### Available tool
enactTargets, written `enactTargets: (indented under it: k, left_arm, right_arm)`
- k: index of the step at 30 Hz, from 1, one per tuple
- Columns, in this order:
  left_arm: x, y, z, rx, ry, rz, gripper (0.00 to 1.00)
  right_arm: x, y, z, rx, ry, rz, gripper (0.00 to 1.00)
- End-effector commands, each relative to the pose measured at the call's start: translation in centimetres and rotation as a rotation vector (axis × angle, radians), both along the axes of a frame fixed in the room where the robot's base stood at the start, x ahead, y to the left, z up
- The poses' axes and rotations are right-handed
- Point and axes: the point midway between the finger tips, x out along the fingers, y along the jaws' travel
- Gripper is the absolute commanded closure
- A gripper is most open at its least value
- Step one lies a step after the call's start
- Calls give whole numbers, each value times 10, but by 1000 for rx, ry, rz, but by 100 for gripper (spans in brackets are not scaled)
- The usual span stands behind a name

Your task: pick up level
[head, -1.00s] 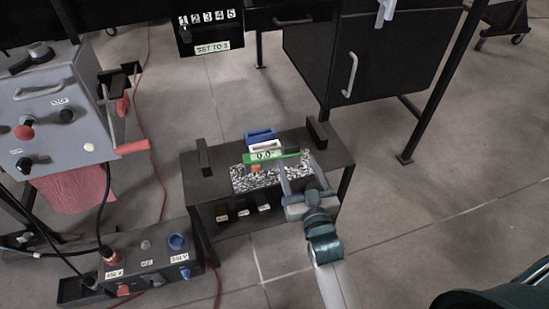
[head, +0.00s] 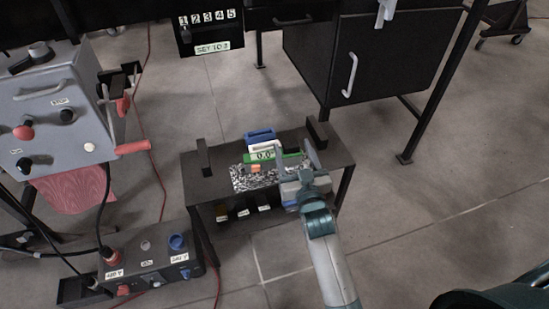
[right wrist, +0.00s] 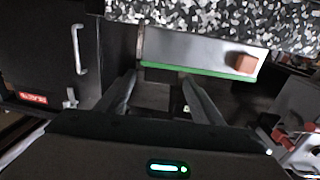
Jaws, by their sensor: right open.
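The level (head: 264,155) is a green bar with a white face reading about 0.0, lying on the small dark table around a speckled black-and-white slab (head: 245,182). In the right wrist view the level (right wrist: 200,52) shows a pale side, a green edge and an orange block. My right gripper (head: 296,155) is open at the right part of the level; its fingers partly cover it in the head view. In the right wrist view the gripper (right wrist: 160,80) has nothing between its fingers, and the level crosses just beyond the tips. Contact cannot be told. My left gripper is out of view.
The small table (head: 195,185) has upright dark blocks (head: 204,157) at its ends and a blue holder (head: 260,134) behind the level. A grey control box (head: 55,105) stands left, a plug box (head: 150,262) front left, a dark cabinet (head: 325,65) behind.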

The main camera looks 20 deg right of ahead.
Motion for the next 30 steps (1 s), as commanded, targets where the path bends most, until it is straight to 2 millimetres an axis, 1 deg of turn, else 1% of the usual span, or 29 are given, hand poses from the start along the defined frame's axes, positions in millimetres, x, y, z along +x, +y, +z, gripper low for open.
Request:
enactTargets:
  k: [1, 3, 6, 21, 22, 23, 24, 26, 27, 28, 30]
  left_arm:
    - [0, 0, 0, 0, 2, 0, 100]
    - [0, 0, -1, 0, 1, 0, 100]
    - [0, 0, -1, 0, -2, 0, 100]
    - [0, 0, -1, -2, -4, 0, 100]
    - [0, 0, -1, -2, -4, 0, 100]
    - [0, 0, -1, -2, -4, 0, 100]
    - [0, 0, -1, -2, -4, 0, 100]
    - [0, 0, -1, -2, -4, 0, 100]
    - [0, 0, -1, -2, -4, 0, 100]
    - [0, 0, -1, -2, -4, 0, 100]
    - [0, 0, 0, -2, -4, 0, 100]
  right_arm:
    - [7, -1, 1, -1, -1, 0, 39]
    - [15, -1, 0, -1, -1, 0, 39]
    - [22, -1, 0, -1, 0, 0, 39]
    - [23, -1, 0, 0, 1, 0, 39]
    - [23, -1, 0, 0, 1, 0, 41]
    - [23, -1, 0, 0, 1, 0, 49]
    - [23, -1, 0, 0, 1, 0, 58]
    - [23, -1, 0, 0, 1, 0, 73]
    - [23, -1, 0, 0, 1, 0, 82]
    - [23, -1, 0, 0, 1, 0, 89]
    - [23, -1, 1, 1, -1, 0, 91]
